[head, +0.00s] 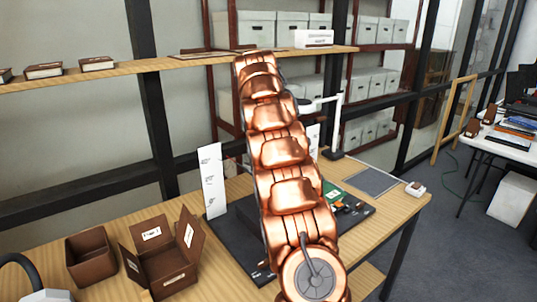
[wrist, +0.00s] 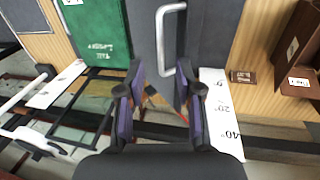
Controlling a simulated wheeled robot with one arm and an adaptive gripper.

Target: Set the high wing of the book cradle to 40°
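The book cradle's dark base (head: 236,238) lies on the wooden table, its middle hidden behind my arm. In the wrist view, a dark grey panel (wrist: 145,28), apparently a wing, carries a pale U-shaped handle (wrist: 162,42). A green book (wrist: 98,35) lies left of the panel. My gripper (wrist: 160,70) is open, its fingertips apart on either side of the handle's lower end; contact cannot be told.
A brown open box (head: 87,257) and a flapped box (head: 165,267) stand at the table's left front. A tall white plate (head: 213,181) rises at the cradle's left. A white stand (head: 336,122) and grey mat (head: 371,181) are at right. A shelf (head: 190,66) runs behind.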

